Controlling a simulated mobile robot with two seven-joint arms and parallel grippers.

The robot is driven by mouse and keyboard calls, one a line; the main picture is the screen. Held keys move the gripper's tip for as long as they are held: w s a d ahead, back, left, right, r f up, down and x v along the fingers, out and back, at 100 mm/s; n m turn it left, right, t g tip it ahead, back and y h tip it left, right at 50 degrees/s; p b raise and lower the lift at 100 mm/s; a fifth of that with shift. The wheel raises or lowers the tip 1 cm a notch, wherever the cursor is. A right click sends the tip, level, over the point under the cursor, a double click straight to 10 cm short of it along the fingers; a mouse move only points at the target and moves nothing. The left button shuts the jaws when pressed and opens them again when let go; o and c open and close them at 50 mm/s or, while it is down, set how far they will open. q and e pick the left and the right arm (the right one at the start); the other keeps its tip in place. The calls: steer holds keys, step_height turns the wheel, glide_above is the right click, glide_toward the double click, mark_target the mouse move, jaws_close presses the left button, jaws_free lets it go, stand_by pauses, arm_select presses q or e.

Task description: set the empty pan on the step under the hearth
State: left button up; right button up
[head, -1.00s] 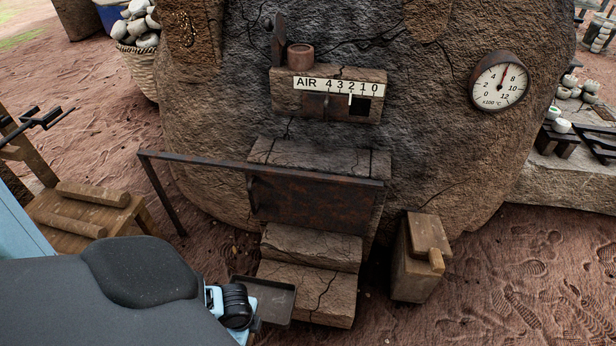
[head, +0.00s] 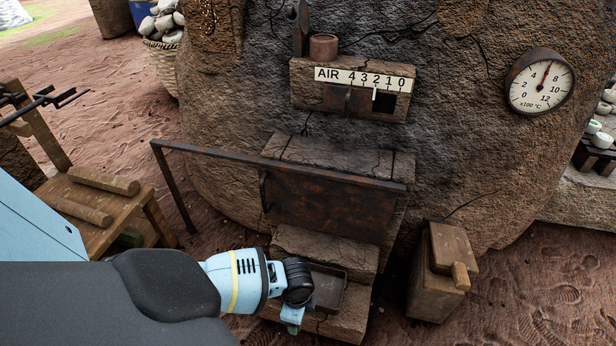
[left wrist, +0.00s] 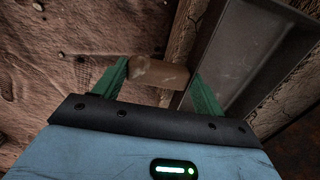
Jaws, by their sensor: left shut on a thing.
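The empty pan (head: 328,290) is a shallow dark metal tray with raised sides, and it also shows in the left wrist view (left wrist: 238,50). My left gripper (head: 293,318) is shut on the pan's brown handle (left wrist: 158,75), with the green fingers on either side of it. The pan is at the lower stone step (head: 352,312) under the hearth; I cannot tell whether it touches the stone. My wrist hides its left part in the head view. My right gripper is not in view.
A rusty hearth door (head: 328,210) with a long bar (head: 280,165) stands above the upper step (head: 325,250). A wooden box (head: 440,275) stands right of the steps. A low wooden bench (head: 98,215) with logs is at left. Open sandy ground lies at right.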

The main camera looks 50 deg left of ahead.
arm_select(q)
steer(key=shift+w, duration=0.35)
steer(key=shift+w+d, duration=0.15)
steer(key=shift+w, duration=0.05)
steer(key=shift+w+d+b, duration=0.1)
steer(key=shift+w+b, duration=0.2)
steer(key=shift+w, duration=0.05)
step_height(320, 180, down, 4)
steer(key=shift+w+r+b, duration=0.15)
steer(key=shift+r+b, duration=0.1)
steer(key=shift+b, duration=0.95)
steer(key=shift+f, duration=0.1)
steer(key=shift+f, duration=0.15)
steer(key=o, duration=1.4)
